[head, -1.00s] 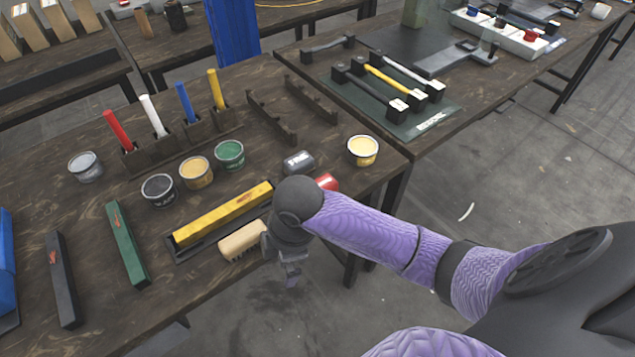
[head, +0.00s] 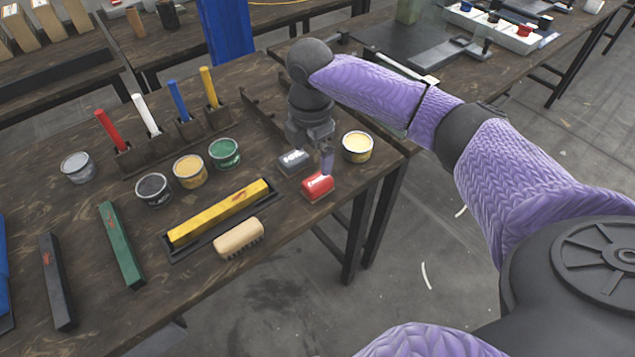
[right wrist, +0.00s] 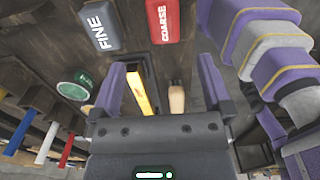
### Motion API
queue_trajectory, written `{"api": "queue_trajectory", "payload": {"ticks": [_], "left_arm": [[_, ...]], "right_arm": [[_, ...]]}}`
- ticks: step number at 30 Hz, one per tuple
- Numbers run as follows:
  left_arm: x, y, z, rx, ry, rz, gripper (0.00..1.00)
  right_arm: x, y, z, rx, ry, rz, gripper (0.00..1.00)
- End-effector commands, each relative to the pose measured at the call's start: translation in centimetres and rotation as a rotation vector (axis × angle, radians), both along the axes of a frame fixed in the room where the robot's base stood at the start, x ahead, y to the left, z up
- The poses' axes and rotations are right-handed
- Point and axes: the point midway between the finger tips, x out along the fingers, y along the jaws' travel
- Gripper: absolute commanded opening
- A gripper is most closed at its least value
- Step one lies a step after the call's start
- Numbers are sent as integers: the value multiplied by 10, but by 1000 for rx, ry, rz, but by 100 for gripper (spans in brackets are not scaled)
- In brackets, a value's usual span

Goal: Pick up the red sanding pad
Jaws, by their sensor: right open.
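The red sanding pad (head: 318,186) lies near the front edge of the table in the head view. In the right wrist view the red pad, marked COARSE (right wrist: 162,20), is at the top, ahead of the fingers and not between them. A grey pad (head: 293,162), marked FINE in the right wrist view (right wrist: 97,25), lies beside it. My right gripper (head: 314,158) is above the table near both pads. Its two fingers stand apart with nothing held between them in the right wrist view (right wrist: 162,78). My left gripper is not in view.
A pale yellow tin (head: 357,146) stands right of the pads. A wooden brush (head: 239,238) and a yellow bar in a dark tray (head: 170,249) lie to the left. Several tins, including a green one (head: 224,153), stand farther left. The table's front edge is close to the red pad.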

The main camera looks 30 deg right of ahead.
Motion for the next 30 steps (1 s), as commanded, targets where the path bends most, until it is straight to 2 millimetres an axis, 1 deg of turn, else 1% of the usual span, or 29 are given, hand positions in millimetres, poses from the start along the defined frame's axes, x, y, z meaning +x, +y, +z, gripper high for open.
{"api": "queue_trajectory", "payload": {"ticks": [1,3,8,11,13,15,19,20,21,26,27,29,30], "left_arm": [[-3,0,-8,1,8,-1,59],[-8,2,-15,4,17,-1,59],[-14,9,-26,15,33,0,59],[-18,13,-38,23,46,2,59],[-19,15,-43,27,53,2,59],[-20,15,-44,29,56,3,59],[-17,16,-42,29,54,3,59],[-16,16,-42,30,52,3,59],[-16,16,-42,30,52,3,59],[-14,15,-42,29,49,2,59],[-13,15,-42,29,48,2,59],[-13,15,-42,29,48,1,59],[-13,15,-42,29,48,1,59]], "right_arm": [[-1,0,-15,0,4,0,100],[-1,0,-31,-1,6,0,100],[-3,-4,-55,0,3,-2,100],[-6,-10,-77,-2,5,-2,100],[-6,-9,-89,-1,5,-1,100],[-6,-9,-93,-1,2,-1,100],[-5,-9,-89,-1,0,-1,100],[-5,-9,-89,-1,0,-1,98],[-5,-9,-89,-1,0,-1,89],[-5,-9,-89,-1,0,-1,56],[-5,-9,-89,-1,0,-1,47],[-5,-9,-89,-1,0,-1,34],[-5,-9,-89,-1,0,-1,26]]}}
